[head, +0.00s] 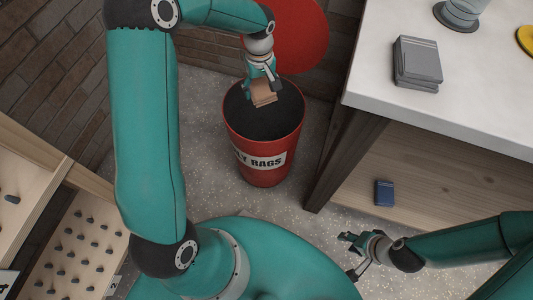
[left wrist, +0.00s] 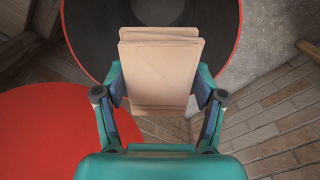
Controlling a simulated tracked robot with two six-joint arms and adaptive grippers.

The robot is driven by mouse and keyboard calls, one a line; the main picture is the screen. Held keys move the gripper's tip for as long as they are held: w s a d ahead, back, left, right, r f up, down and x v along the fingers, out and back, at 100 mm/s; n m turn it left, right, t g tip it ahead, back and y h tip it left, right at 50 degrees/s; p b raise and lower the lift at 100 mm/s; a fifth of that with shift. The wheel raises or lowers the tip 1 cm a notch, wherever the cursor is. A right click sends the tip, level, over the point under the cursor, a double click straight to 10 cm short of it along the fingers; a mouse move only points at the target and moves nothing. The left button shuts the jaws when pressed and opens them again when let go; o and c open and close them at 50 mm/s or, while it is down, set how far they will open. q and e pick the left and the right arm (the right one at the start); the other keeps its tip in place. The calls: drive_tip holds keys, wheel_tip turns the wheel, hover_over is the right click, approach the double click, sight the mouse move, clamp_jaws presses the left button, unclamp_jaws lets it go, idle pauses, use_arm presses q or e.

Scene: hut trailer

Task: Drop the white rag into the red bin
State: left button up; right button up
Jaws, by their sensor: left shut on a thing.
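A folded tan rag (head: 264,98) is in my left gripper (head: 263,86); it looks beige rather than white. In the left wrist view the rag (left wrist: 160,70) is between the two fingers of the gripper (left wrist: 160,92). The red bin (head: 265,172) stands upright on the floor, with a label partly reading "RAGS" and a dark open mouth. The rag and gripper are over the bin's mouth. The bin's red rim (left wrist: 239,40) shows around the rag in the left wrist view. My right gripper (head: 355,254) is empty and open at the lower right, away from the bin.
A round red lid (head: 300,35) is behind the bin. A white-topped table (head: 440,100) at right holds a grey folded stack (head: 418,62) and a yellow item (head: 526,40). A small blue item (head: 384,192) is below the tabletop. A pegged board (head: 75,245) is at left.

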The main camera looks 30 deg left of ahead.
use_arm(q)
drive_tip(key=f, duration=0.1)
drive_tip(key=f+b, duration=0.1)
drive_tip(key=shift+a+f+n, duration=0.3)
drive_tip(key=shift+a+n, duration=0.1)
wheel_tip(320, 180, down, 6)
drive_tip(key=b, duration=0.4)
drive_tip(key=shift+r, duration=0.2)
use_arm(e)
wheel_tip(320, 180, down, 6)
drive_tip(key=shift+f, duration=0.15)
use_arm(q)
drive_tip(key=o, duration=1.3)
drive_tip(key=shift+r, duration=0.1)
wheel_tip(320, 180, up, 12)
drive_tip(key=shift+f, duration=0.1)
